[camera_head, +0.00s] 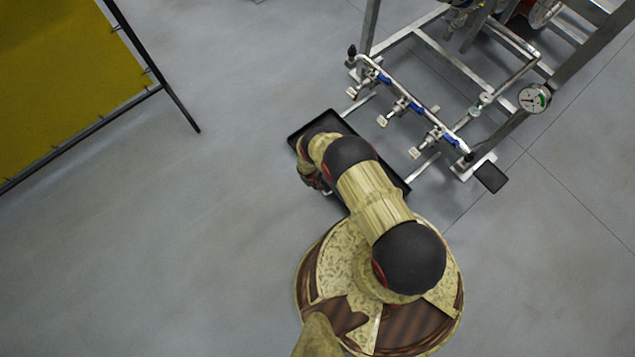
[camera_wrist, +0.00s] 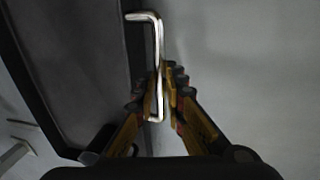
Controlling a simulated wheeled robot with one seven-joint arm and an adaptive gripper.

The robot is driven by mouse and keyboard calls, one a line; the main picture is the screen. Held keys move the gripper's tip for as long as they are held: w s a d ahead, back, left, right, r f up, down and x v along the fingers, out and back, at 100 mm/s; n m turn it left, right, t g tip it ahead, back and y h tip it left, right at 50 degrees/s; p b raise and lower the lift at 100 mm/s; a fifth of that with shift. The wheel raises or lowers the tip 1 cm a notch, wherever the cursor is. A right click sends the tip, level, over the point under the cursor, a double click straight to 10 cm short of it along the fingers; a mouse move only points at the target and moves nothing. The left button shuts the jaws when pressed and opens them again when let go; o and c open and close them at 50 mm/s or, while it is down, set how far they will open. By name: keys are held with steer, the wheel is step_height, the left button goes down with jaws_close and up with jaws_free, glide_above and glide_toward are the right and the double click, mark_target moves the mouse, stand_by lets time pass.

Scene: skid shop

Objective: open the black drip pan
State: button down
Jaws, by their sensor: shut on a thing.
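The black drip pan (camera_head: 337,118) is a shallow dark tray low by the floor in front of the metal skid. My arm covers much of it in the head view. In the wrist view the pan (camera_wrist: 75,60) fills the left side, with its raised rim running down the picture. A bright metal bar handle (camera_wrist: 157,35) stands on its outer side. My gripper (camera_wrist: 164,90) is shut on the handle, with a finger on each side of the bar. In the head view the gripper is mostly hidden by my arm beside the pan's left edge.
The skid has a pipe with several blue-handled valves (camera_head: 417,107) just above and right of the pan. A gauge (camera_head: 534,98) sits further right. A yellow panel on a dark frame (camera_head: 70,75) stands at the left. The grey floor (camera_head: 190,230) left of the pan is clear.

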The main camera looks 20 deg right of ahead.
steer(key=shift+a, duration=0.15)
steer(key=c, duration=2)
jaws_free()
steer(key=shift+o, duration=0.8)
step_height(320, 180, up, 12)
steer(key=a, duration=0.2)
steer(key=shift+s, duration=0.4)
steer(key=shift+f, duration=0.15)
